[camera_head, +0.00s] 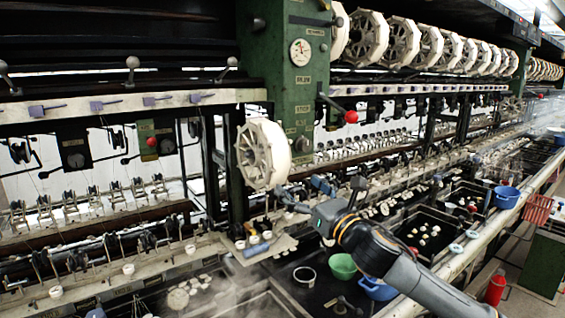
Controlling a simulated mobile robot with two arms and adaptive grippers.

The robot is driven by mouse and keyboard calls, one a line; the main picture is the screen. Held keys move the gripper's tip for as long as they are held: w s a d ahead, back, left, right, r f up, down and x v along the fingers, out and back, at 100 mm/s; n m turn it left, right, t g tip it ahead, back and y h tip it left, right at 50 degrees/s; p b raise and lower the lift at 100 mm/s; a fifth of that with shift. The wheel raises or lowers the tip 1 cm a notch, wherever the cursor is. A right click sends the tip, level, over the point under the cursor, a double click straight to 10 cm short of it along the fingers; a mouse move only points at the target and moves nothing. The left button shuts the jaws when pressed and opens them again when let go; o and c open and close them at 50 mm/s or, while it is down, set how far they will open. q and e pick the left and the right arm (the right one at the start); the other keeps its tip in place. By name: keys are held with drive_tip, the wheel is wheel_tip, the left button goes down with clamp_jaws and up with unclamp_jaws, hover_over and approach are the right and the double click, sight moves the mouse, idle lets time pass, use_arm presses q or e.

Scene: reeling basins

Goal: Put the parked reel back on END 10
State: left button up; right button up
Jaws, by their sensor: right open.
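A white many-sided reel (263,155) stands upright at the front of the green machine post, apart from the upper row. My right gripper (284,198) comes in from the lower right, just below and right of this reel. Its fingers are open, with nothing seen between them, and it looks close to the reel's lower rim; I cannot tell if they touch. A row of similar white reels (402,42) runs along the top of the machine to the right. I cannot read any label as END 10. My left gripper is not in view.
The green post (302,100) carries a dial and a red knob (351,117). Below are a small tray (270,246) with cups, a green bowl (342,266), a blue bowl (378,288) and dark basins (428,232). Steam blurs the lower middle. An aisle lies at the right.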

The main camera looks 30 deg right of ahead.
sight(287, 173)
drive_tip(key=p+x, duration=0.3)
drive_tip(key=x, duration=0.3)
drive_tip(key=shift+r+p, duration=0.2)
drive_tip(key=shift+p, duration=0.1)
drive_tip(key=shift+w, duration=0.4)
use_arm(q)
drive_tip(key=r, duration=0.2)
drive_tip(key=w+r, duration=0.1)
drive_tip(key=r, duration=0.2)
drive_tip(key=shift+p, duration=0.3)
use_arm(e)
drive_tip(key=shift+w, duration=0.1)
drive_tip(key=c, duration=1.3)
drive_tip(key=shift+c, duration=0.8)
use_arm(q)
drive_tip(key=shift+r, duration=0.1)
use_arm(e)
drive_tip(key=shift+r, duration=0.1)
use_arm(q)
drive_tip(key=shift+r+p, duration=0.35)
drive_tip(key=shift+p, duration=0.05)
use_arm(e)
drive_tip(key=shift+r, duration=0.35)
